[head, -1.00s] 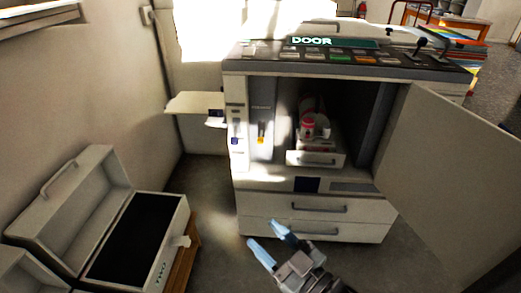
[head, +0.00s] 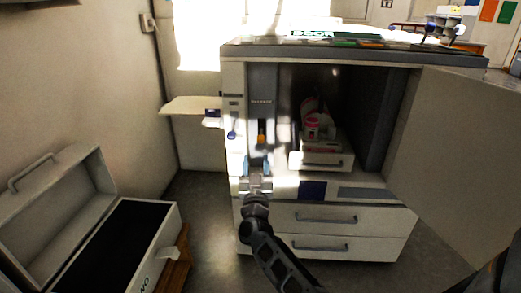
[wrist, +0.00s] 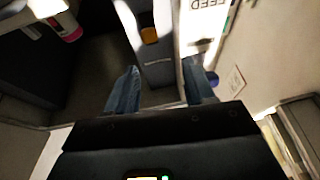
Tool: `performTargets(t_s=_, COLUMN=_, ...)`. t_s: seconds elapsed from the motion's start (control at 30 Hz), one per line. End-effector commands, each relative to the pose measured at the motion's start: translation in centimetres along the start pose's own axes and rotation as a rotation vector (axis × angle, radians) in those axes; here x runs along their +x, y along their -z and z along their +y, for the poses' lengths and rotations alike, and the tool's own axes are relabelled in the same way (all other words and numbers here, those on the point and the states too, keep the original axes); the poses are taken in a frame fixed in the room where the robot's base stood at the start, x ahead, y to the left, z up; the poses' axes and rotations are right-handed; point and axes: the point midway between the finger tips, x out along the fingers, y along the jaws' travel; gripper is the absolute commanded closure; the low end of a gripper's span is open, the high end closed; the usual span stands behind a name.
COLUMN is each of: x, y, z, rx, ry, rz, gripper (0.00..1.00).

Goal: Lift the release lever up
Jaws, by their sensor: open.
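An orange-tipped lever (head: 261,131), which looks like the release lever, is on the grey strip (head: 262,84) left of the machine's open bay. A small label above it is too blurred to read. The orange tip also shows in the wrist view (wrist: 149,35), up ahead and between the lines of my fingers. My gripper (head: 256,163) is just below the lever in the head view, pointing at the machine. Its two blue fingers are apart and empty in the wrist view (wrist: 161,88). I see no contact with the lever.
A blue knob (head: 231,133) is on the white panel just left of the lever. The open door (head: 462,160) swings out at right. A pull-out tray (head: 320,160) holds a pink-and-white bottle (head: 312,125) in the bay. An open case (head: 62,205) stands at lower left.

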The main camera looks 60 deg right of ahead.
Motion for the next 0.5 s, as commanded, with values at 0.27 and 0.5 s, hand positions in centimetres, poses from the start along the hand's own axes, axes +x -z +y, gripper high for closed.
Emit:
performTargets(t_s=0.27, x=3.6, y=-1.5, z=0.7, rx=-0.012, ry=-0.092, rz=0.003, gripper=0.47)
performTargets(t_s=0.5, x=6.2, y=-1.6, z=1.1, rx=-0.012, ry=-0.096, rz=0.004, gripper=0.47)
